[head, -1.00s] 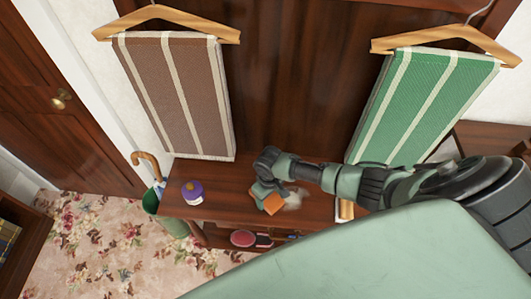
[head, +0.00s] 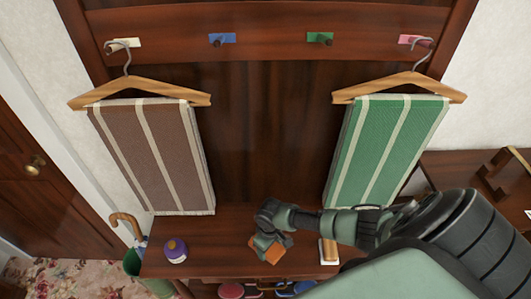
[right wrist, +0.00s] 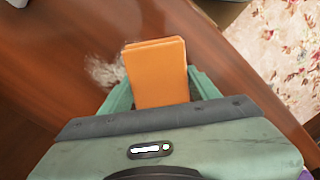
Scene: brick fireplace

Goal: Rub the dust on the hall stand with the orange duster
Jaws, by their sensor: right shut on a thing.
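The hall stand (head: 215,238) is dark reddish wood with a flat shelf. My right gripper (head: 268,244) reaches in from the right, low over the middle of this shelf. It is shut on the orange duster (head: 267,254), a block that also shows upright between the fingers in the right wrist view (right wrist: 158,72). A pale, fuzzy patch of dust (right wrist: 105,72) lies on the wood just left of the duster in that view. In the head view the dust is mostly hidden by the gripper. I cannot tell whether the duster touches the wood. My left gripper is out of view.
A purple bottle (head: 176,251) stands on the shelf's left part, and a wooden-backed brush (head: 329,250) lies on its right part. Brown (head: 150,160) and green (head: 387,150) striped textiles hang above on hangers. A green umbrella bin (head: 134,262) stands at left.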

